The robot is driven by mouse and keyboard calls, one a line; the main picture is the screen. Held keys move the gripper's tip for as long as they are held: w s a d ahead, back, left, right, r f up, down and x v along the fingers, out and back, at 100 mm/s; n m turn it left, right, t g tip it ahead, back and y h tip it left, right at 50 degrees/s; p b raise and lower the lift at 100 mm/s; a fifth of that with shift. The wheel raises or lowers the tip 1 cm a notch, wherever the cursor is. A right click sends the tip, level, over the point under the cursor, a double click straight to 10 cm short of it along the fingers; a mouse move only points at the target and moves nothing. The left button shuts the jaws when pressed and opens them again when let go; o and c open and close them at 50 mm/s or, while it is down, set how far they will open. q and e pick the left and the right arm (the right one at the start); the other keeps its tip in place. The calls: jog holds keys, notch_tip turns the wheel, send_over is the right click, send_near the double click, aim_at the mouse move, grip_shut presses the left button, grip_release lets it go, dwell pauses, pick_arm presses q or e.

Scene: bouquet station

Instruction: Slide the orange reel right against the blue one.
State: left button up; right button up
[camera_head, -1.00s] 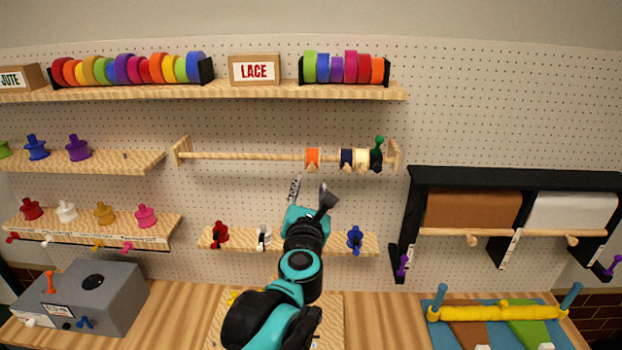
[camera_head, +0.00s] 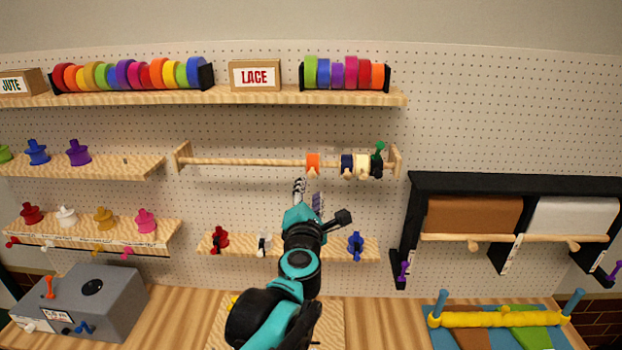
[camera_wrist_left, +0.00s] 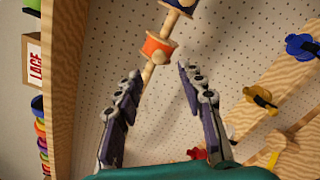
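The orange reel (camera_head: 313,162) hangs on the wooden rod, with a gap to the dark blue reel (camera_head: 347,166) on its right. My left gripper (camera_head: 308,190) is just below the orange reel, pointing up, open and empty. In the left wrist view the orange reel (camera_wrist_left: 158,46) shows beyond and between the spread fingertips (camera_wrist_left: 158,74), apart from both. A reel beyond it is cut off at the top edge of that view. My right gripper is not in view.
A cream reel (camera_head: 362,167) and a black one with a green knob (camera_head: 378,150) sit right of the blue reel. The rod (camera_head: 245,161) is bare to the left. A lower shelf (camera_head: 338,243) with small spools lies behind my arm. The upper shelf (camera_head: 255,96) runs above.

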aim_at(311, 177)
pick_arm(q)
jog(key=w, duration=0.7)
jog(key=shift+w+d+p, duration=0.1)
jog(key=shift+w+p, duration=0.15)
jog(key=shift+p, duration=0.1)
grip_shut()
